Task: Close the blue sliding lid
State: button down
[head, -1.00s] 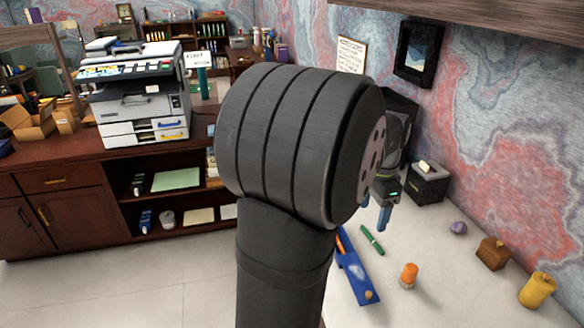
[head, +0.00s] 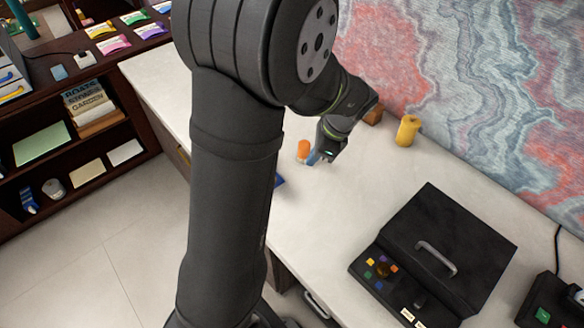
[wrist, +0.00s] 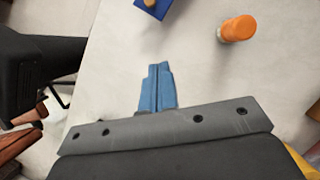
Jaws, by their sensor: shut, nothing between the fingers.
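The blue box with the sliding lid (head: 279,181) is mostly hidden behind my arm in the head view; only a small blue corner shows. In the wrist view one end of the blue box (wrist: 143,7) shows at the top edge, with a tan knob (wrist: 150,3) on it. How far the lid is open cannot be seen now. My gripper (head: 312,159) is beside the orange-topped bottle in the head view. In the wrist view its blue fingers (wrist: 158,68) are together and empty, pointing toward the box and apart from it in the picture.
The orange-topped bottle (head: 304,150) stands close to my gripper; it also shows in the wrist view (wrist: 237,29). A yellow container (head: 408,130) stands near the wall. A black case with a handle (head: 450,240) lies at the right. The desk between is clear.

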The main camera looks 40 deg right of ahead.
jog(key=x, duration=0.9)
jog(key=shift+w+a+f, duration=0.1)
jog(key=shift+f, duration=0.3)
jog(key=shift+w+a+r, duration=0.1)
jog(key=shift+w+a, duration=0.75)
jog(key=shift+w, duration=0.1)
jog(key=shift+w+a, duration=0.45)
jog(key=shift+w, duration=0.1)
jog(key=w, duration=1.1)
jog(key=w+d, duration=0.1)
jog(key=w, duration=0.4)
jog(key=shift+w, duration=0.15)
jog(key=s+d, duration=0.3)
jog(key=shift+s+r, duration=0.15)
jog(key=v, duration=0.9)
jog(key=shift+r, duration=0.35)
